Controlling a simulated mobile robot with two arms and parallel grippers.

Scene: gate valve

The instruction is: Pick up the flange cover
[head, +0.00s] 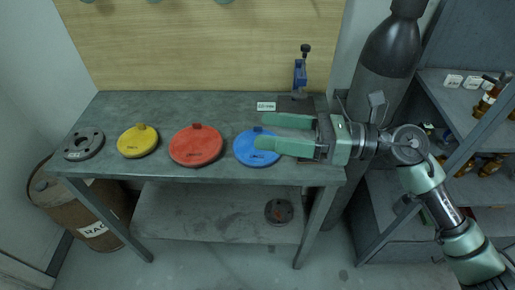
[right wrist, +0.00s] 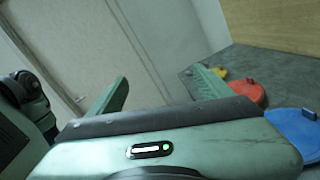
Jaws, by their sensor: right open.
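Three round covers with raised tabs lie in a row on the grey workbench (head: 215,111): yellow (head: 137,142), red (head: 196,148) and blue (head: 250,153). Which one is the flange cover, I cannot tell. My right gripper (head: 262,131) is open and points left over the blue cover, hiding its right side in the head view. The blue cover's tab shows between the fingers there. My left gripper is not in view.
A dark flange ring (head: 83,144) lies at the bench's left end and another (head: 279,211) on the lower shelf. A blue clamp-like tool (head: 300,76) stands at the back right. A rusty barrel (head: 80,205), a gas cylinder (head: 386,55) and shelving (head: 455,95) stand around the bench.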

